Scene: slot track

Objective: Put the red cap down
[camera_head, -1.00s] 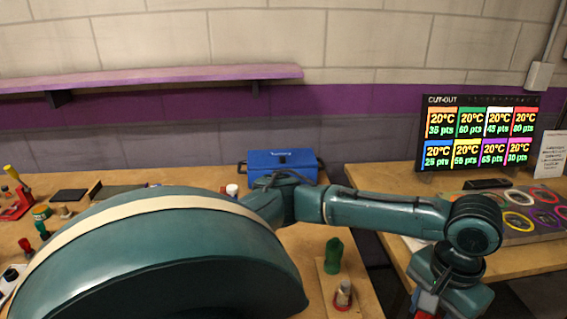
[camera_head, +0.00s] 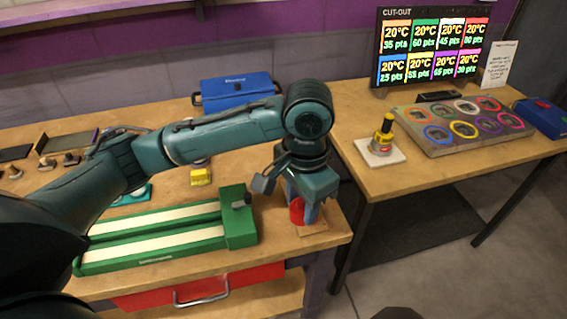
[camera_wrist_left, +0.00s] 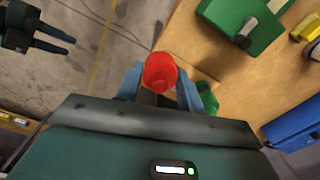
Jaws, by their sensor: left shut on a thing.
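My left gripper (camera_head: 304,212) is shut on the red cap (camera_head: 296,211) above the front right corner of the left workbench (camera_head: 268,252). In the left wrist view the red cap (camera_wrist_left: 160,72) sits between the two blue fingers of my left gripper (camera_wrist_left: 160,82). A small wooden board (camera_head: 312,229) lies below it; whether the cap touches it I cannot tell. A green piece (camera_wrist_left: 207,97) shows beside the fingers in the wrist view. My right gripper (camera_wrist_left: 62,40) shows at the upper left there, fingers apart and empty.
A green two-slot track (camera_head: 160,257) lies left of my left gripper, with a yellow block (camera_head: 201,177) behind it. A blue toolbox (camera_head: 236,92) stands at the back. Across a gap, the right table holds a yellow-topped piece (camera_head: 384,135) and a ring board (camera_head: 465,128).

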